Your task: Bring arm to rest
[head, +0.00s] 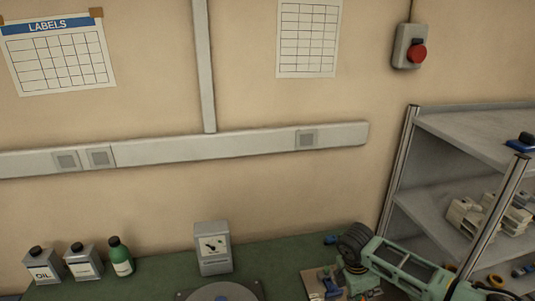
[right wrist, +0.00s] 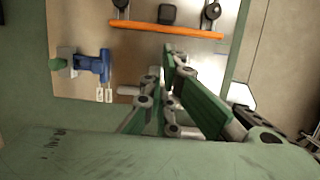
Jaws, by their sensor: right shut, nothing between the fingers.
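My right arm comes in from the right in the head view. Its gripper (head: 357,287) hangs low over a light board on the green bench and is partly cut off by the picture's bottom edge. In the right wrist view the green fingers of my right gripper (right wrist: 163,75) are shut with nothing between them. The light board (right wrist: 85,20) lies beyond the fingers. A blue tool (right wrist: 92,65) with two small white tags lies on it, left of and apart from the fingers. My left gripper is not in view.
An orange bar (right wrist: 165,29) with dark round parts crosses the board. An oil can (head: 42,268), a green bottle (head: 121,258) and a gauge box (head: 212,250) stand along the wall. A grey disc (head: 190,295) lies in front. A metal shelf (head: 470,135) stands at right.

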